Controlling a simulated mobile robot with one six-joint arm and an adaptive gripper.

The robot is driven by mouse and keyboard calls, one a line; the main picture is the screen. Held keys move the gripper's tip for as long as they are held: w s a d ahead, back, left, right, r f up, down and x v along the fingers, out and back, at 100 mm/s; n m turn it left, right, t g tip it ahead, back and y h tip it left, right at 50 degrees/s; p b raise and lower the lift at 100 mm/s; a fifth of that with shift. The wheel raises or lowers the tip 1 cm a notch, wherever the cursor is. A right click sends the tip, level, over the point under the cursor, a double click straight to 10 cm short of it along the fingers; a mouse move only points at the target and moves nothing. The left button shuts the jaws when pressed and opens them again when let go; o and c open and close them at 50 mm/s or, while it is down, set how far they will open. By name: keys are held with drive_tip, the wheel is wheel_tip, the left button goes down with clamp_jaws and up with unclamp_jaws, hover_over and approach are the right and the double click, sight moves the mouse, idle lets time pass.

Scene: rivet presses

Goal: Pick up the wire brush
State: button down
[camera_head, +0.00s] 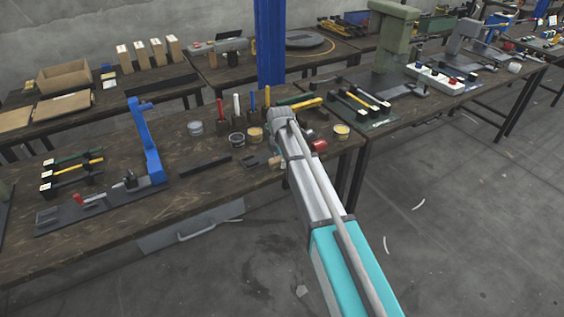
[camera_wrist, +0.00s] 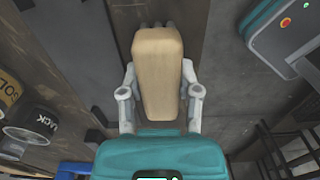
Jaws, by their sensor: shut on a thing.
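The wire brush (camera_wrist: 158,75) shows in the wrist view as a long block of pale wood; no bristles are visible. My gripper (camera_wrist: 158,88) has one finger against each long side of the block and is shut on it. In the head view my arm hides the gripper. A small tan piece (camera_head: 275,162) beside the arm, near the front edge of the bench, looks like part of the brush. I cannot tell whether the brush touches the bench top.
The dark wooden bench (camera_head: 215,185) holds several tins, including a grey one (camera_head: 195,128) left of my arm. A blue press (camera_head: 147,140) stands farther left. A red object (camera_head: 319,146) and a yellow-topped tin (camera_head: 341,131) sit close right of my arm. Open floor (camera_head: 440,215) lies right.

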drive_tip(key=shift+r, duration=0.1)
wheel_tip(320, 180, up, 3)
drive_tip(key=p, duration=0.3)
drive_tip(key=s+d+r+p, duration=0.4)
drive_tip(key=s+r+p, duration=0.6)
drive_tip(key=s, duration=0.3)
drive_tip(key=shift+s+r, duration=0.15)
drive_tip(key=shift+s, duration=0.1)
idle(0.4)
drive_tip(key=c, duration=0.8)
unclamp_jaws()
drive_tip(key=c, duration=0.5)
drive_tip(key=shift+d, duration=0.15)
